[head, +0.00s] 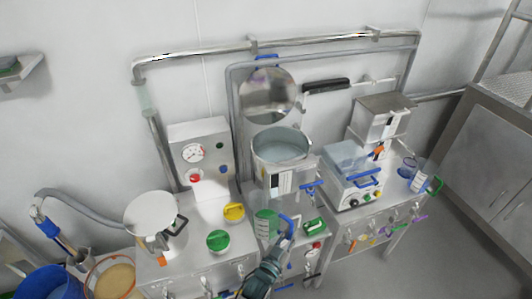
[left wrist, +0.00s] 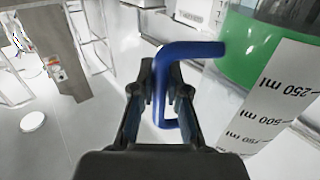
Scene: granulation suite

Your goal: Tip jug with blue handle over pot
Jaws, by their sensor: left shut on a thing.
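The clear jug (head: 264,224) with green contents stands about upright in the head view, in front of and below the pot. Its blue handle (head: 287,222) faces right. My left gripper (head: 276,247) is shut on this handle. In the left wrist view the gripper (left wrist: 164,75) has its fingers around the blue handle (left wrist: 195,48), and the jug (left wrist: 245,140) shows its volume marks and green contents. I cannot tell whether the jug's base touches the table. The steel pot (head: 262,156) is open at the top and sits on a metal stand, with pale grey inside. My right gripper is not in view.
A white round-topped vessel (head: 150,208) and yellow (head: 234,211) and green (head: 218,240) items are left of the jug. A blue-trimmed machine (head: 350,189) and a green-handled jug (head: 426,180) are right. Metal pipes (head: 236,130) run behind the pot.

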